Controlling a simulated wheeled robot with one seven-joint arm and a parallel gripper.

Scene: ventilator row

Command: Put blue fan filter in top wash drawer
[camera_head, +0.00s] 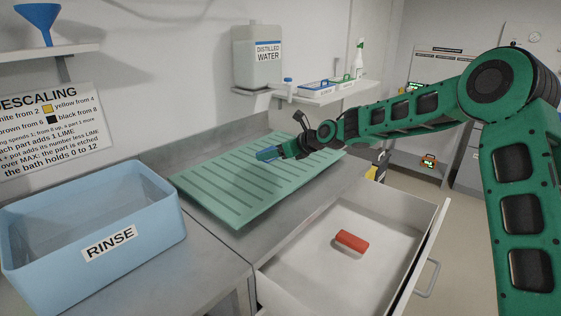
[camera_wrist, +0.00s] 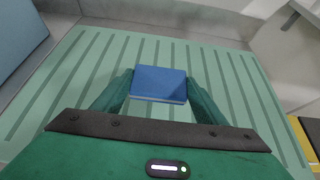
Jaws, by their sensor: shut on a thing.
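The blue fan filter (camera_wrist: 160,83) is a small flat block held between the two fingers of my gripper (camera_wrist: 160,97) in the wrist view. In the head view, my gripper (camera_head: 281,152) is over the green ribbed drain mat with the blue filter (camera_head: 268,154) at its tip. I cannot tell whether the filter touches the mat. The open drawer (camera_head: 290,262) is below the counter, in front of and to the right of the mat. A red block (camera_head: 351,241) lies on its floor, with bare room around it.
The green mat (camera_head: 215,212) lies on the counter. A blue RINSE tub (camera_head: 150,225) stands at left. A shelf (camera_head: 310,97) with a distilled water jug (camera_head: 257,58), small trays and a spray bottle (camera_head: 359,60) is on the back wall. The drawer handle (camera_head: 428,280) juts right.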

